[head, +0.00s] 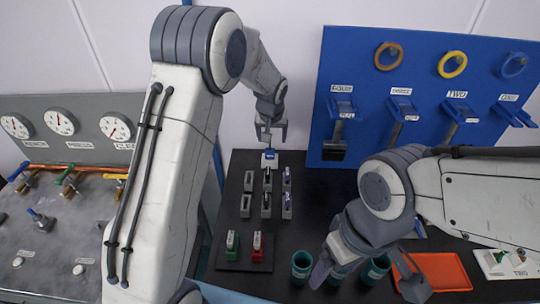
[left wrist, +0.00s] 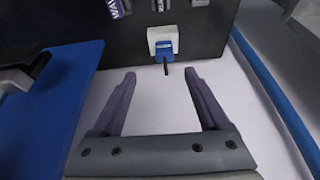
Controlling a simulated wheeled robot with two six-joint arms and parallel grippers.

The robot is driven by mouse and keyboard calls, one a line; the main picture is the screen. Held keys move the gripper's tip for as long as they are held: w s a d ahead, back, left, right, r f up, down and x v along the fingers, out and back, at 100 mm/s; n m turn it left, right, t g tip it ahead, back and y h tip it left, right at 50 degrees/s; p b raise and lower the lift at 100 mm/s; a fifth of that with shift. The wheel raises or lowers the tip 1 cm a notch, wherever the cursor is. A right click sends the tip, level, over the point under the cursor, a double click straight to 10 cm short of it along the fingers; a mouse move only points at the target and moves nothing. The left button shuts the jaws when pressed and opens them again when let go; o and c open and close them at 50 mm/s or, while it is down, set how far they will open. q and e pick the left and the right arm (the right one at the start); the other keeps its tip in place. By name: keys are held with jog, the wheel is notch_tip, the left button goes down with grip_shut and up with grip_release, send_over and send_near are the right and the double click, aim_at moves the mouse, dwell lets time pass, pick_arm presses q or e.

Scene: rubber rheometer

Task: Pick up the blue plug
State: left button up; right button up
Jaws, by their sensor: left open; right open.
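The blue plug (head: 269,155) sits in a small pale holder at the back of the black board (head: 281,239), with a white label on its face. In the left wrist view the blue plug (left wrist: 164,48) shows in its white holder, with a thin dark stem sticking out towards my fingers. My left gripper (head: 271,132) is open and empty, just behind and above the plug in the head view. In the left wrist view the plug lies beyond the tips of my left gripper (left wrist: 160,76), roughly between them. My right gripper (head: 366,277) is open at the front.
Several grey holders (head: 245,206) with dark and purple pieces stand on the board, near a green block (head: 232,243) and a red block (head: 257,246). Teal cups (head: 301,266) and an orange tray (head: 446,272) are by my right gripper. A blue panel (head: 355,60) stands behind.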

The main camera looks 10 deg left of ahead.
aim_at(270, 150)
pick_arm(q)
jog(key=x, duration=0.4)
jog(key=a+p+x, duration=0.1)
jog(key=shift+w+f, duration=0.3)
jog(key=shift+w+f+p, duration=0.2)
jog(key=shift+f+p, duration=0.3)
jog(key=shift+f, duration=0.05)
jog(key=p+x, duration=0.1)
jog(key=x, duration=0.2)
jog(key=shift+f, duration=0.2)
jog(key=shift+w+f, duration=0.15)
jog(key=shift+f, duration=0.25)
grip_shut()
